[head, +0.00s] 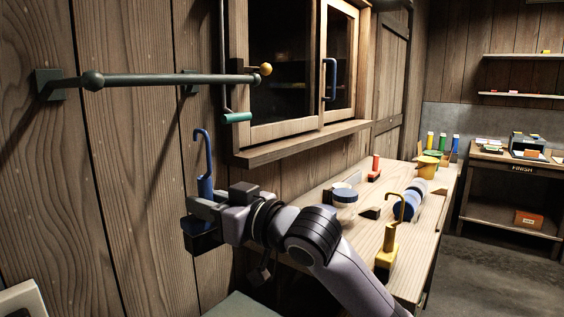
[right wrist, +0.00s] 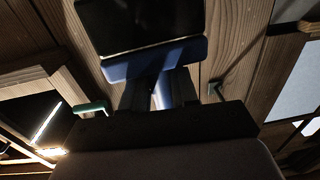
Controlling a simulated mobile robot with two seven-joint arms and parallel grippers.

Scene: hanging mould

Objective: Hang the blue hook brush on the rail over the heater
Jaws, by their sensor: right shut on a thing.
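The blue hook brush (head: 205,187) is upright in my right gripper (head: 202,205), which is shut on its handle. Its curved hook stands above the gripper, and its dark bristle block hangs below. In the right wrist view the blue brush (right wrist: 155,62) shows its blue back and dark bristles beyond the fingers (right wrist: 160,92). The dark rail (head: 170,80) runs along the plank wall, with a round knob near the left and a yellow ball at its right end. The hook top is below the rail in the picture, apart from it. My left gripper is out of view.
A pale panel corner (head: 22,300), perhaps the heater, shows at lower left. A crank with a green handle (head: 237,117) hangs beside the window, near the rail's right end. A wooden bench (head: 345,235) at right holds a yellow hook brush (head: 387,248) and several other items.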

